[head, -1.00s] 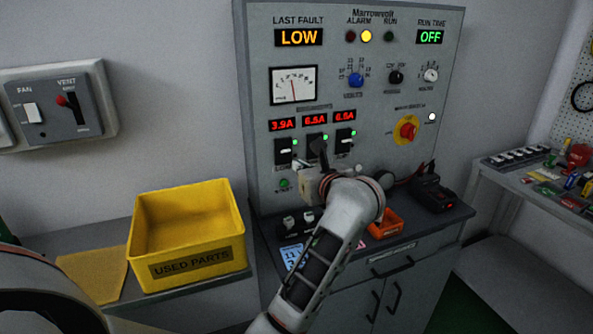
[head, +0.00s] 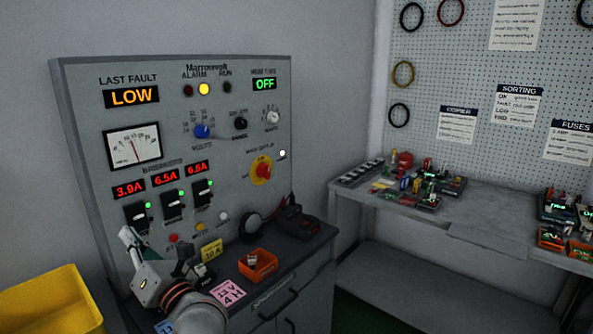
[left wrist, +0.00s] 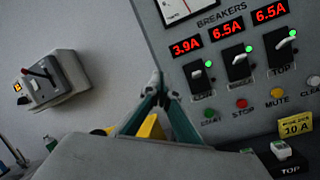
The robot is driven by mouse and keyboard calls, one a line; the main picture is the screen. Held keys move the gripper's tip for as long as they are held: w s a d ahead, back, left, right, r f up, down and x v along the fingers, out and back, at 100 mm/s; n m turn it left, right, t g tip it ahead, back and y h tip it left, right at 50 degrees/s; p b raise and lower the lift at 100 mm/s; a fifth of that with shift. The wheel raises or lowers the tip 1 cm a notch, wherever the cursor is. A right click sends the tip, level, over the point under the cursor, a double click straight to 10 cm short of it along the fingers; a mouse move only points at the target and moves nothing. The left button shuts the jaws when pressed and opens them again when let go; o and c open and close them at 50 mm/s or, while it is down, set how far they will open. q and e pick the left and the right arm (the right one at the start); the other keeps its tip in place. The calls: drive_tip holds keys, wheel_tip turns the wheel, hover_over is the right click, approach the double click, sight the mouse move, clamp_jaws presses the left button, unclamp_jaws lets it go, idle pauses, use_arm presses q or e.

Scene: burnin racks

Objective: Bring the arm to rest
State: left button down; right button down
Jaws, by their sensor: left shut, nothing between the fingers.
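My left gripper (head: 128,238) is at the lower left of the grey test panel (head: 85,110), just below the leftmost breaker (head: 141,216). Its fingers are shut and empty. In the left wrist view the fingertips (left wrist: 157,82) meet in front of the wall and the panel's left edge. They look apart from the panel. The three breakers show beside them, each with a lit green lamp, under red readouts of 3.9A, 6.5A and 6.5A. My right gripper is not in view.
A yellow bin (head: 50,305) stands at the lower left. A bench (head: 450,225) with small parts stands right.

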use_arm(q)
drive_tip(key=s+d+f+m+t+h, duration=0.4)
drive_tip(key=d+f+m+h, duration=0.5)
drive_tip(key=m, duration=0.8)
drive_tip(key=s+d+f+m+t+h, duration=0.35)
drive_tip(key=d+f+m+h, duration=0.6)
drive_tip(key=m, duration=0.65)
drive_tip(key=s+a+f+m+g, duration=0.1)
drive_tip(key=s+f+m+g, duration=0.3)
drive_tip(key=s+f, duration=0.4)
drive_tip(key=s+a+f+m+g+h, duration=0.1)
drive_tip(key=s+f+m+g, duration=0.4)
drive_tip(key=f, duration=1.2)
drive_tip(key=s+m, duration=0.2)
drive_tip(key=s, duration=0.1)
drive_tip(key=shift+s+a+f, duration=0.2)
drive_tip(key=shift+s+a, duration=0.1)
